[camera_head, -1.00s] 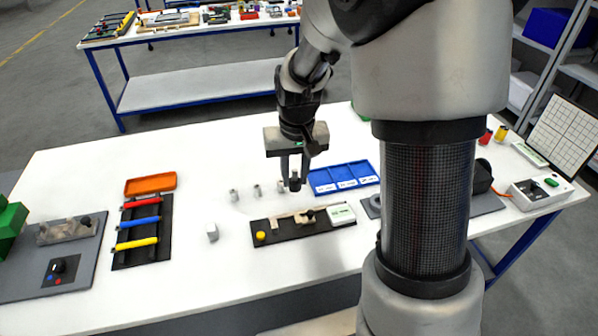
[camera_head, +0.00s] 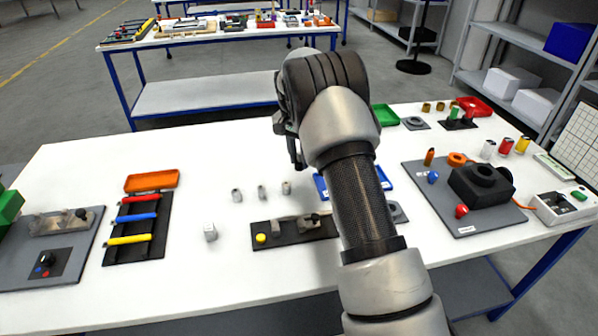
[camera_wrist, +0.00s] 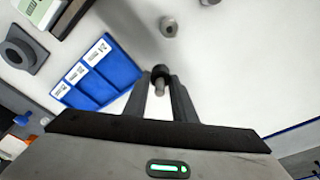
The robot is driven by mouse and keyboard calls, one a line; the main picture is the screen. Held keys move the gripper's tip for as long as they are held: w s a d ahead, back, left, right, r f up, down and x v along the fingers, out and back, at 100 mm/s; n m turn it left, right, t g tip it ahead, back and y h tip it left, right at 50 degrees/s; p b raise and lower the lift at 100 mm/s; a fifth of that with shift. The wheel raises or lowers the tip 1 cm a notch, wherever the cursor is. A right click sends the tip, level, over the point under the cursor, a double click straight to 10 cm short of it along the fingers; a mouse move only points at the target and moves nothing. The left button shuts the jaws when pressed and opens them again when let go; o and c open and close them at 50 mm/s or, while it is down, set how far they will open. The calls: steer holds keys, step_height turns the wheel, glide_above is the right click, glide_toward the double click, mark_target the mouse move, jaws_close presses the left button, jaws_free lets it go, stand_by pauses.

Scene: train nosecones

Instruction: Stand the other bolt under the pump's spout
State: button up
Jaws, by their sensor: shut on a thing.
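My gripper (camera_wrist: 160,80) is shut on a small bolt (camera_wrist: 159,88) with a dark round end and a grey shank, held between the fingertips in the wrist view. In the head view my gripper (camera_head: 297,155) is mostly hidden by my arm, and the bolt cannot be made out. Three small grey cylindrical pieces stand in a row on the white table; the nearest to the gripper (camera_head: 286,187) also shows in the wrist view (camera_wrist: 169,27). I cannot tell which fixture is the pump; its spout is not clearly visible.
A blue three-compartment tray (camera_wrist: 110,93) lies beside the gripper. A dark board (camera_head: 272,242) with a yellow button and grey blocks lies in front. A black housing (camera_head: 478,187) stands on a grey board at right. A tool rack (camera_head: 139,228) lies left.

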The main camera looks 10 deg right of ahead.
mark_target(299, 170)
steer(key=shift+f, duration=2.3)
steer(key=shift+f, duration=0.15)
steer(key=o, duration=1)
steer(key=shift+o, duration=0.2)
